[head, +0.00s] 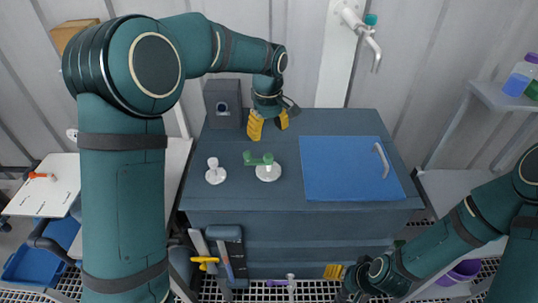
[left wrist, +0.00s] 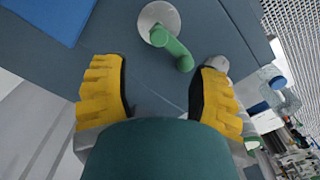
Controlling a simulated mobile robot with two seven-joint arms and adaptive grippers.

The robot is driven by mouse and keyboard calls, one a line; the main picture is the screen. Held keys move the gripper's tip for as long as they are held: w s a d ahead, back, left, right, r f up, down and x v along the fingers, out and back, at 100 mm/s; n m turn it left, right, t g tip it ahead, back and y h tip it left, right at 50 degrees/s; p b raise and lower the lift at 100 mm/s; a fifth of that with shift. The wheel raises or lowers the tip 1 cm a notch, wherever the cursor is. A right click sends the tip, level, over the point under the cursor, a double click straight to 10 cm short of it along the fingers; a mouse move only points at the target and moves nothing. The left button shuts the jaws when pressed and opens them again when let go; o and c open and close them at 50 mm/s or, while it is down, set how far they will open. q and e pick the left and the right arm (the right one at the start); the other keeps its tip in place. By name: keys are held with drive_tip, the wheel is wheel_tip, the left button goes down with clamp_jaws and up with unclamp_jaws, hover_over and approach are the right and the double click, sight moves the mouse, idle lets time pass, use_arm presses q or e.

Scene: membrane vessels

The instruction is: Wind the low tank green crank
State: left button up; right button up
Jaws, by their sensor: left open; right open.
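The green crank (head: 258,159) sits on a white round base on top of the dark blue-grey low tank (head: 290,200). In the left wrist view the green crank (left wrist: 172,42) stands ahead of my fingers, with its knob end between their lines. My left gripper (head: 268,125) is open, with yellow fingertips just behind the crank in the head view. The fingers show apart and empty in the left wrist view (left wrist: 160,95). My right gripper (head: 340,285) is low in front of the tank at the bottom right, with yellow fingertips.
A white knob (head: 214,171) stands left of the crank. A blue lid with a white handle (head: 350,170) covers the tank's right side. A dark box (head: 222,103) stands at the tank's back left. A white pipe with a tap (head: 362,30) rises behind.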

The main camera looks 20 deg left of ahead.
sight(268, 155)
use_arm(q)
wheel_tip(268, 155, down, 10)
drive_tip(key=shift+w+f+b, duration=0.1)
drive_tip(key=shift+f+b, duration=0.1)
drive_tip(key=shift+b, duration=0.15)
drive_tip(key=shift+c, duration=0.4)
clamp_jaws()
